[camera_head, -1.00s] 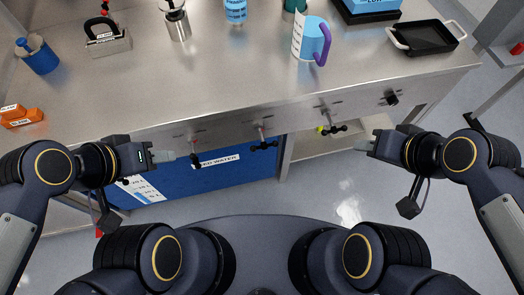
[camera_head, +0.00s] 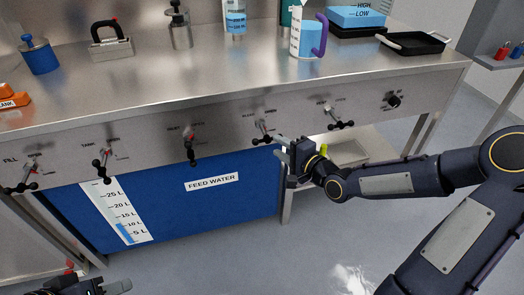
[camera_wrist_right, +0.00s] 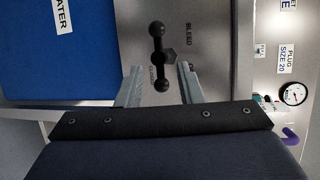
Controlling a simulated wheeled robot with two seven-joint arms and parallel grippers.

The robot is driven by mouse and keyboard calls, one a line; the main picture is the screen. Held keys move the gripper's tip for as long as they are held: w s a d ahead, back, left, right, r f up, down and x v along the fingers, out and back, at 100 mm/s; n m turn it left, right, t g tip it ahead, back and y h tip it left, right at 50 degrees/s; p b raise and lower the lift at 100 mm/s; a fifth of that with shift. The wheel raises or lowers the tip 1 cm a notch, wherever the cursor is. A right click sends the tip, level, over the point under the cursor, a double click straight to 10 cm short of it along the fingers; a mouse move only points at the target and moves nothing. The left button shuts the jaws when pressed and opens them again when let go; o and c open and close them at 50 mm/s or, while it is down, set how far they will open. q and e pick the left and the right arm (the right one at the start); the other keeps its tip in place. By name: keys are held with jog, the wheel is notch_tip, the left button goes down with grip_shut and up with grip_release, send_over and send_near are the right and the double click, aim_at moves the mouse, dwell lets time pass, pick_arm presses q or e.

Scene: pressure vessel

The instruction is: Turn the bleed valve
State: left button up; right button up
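The bleed valve (camera_head: 262,131) is a black bar handle with ball ends on the steel front panel. In the right wrist view the bleed valve (camera_wrist_right: 158,55) stands beside the printed word BLEED, its bar running nearly up and down the picture. My right gripper (camera_head: 280,151) is just below and right of that handle in the head view. In the right wrist view my right gripper (camera_wrist_right: 160,78) is open, with the lower ball end appearing between its fingertips; contact cannot be told. My left gripper (camera_head: 118,286) shows only partly at the bottom left, away from the panel.
Similar handles stand along the panel, including the heat valve (camera_head: 190,147) to the left and another handle (camera_head: 340,120) to the right. A black knob (camera_head: 394,101) is farther right. A blue feed water tank (camera_head: 205,205) is below. The floor in front is clear.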

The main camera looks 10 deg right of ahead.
aim_at(267, 138)
jog(key=b+x, duration=0.1)
jog(key=x, duration=0.5)
jog(key=shift+f, duration=0.1)
jog(key=shift+c, duration=0.3)
grip_shut()
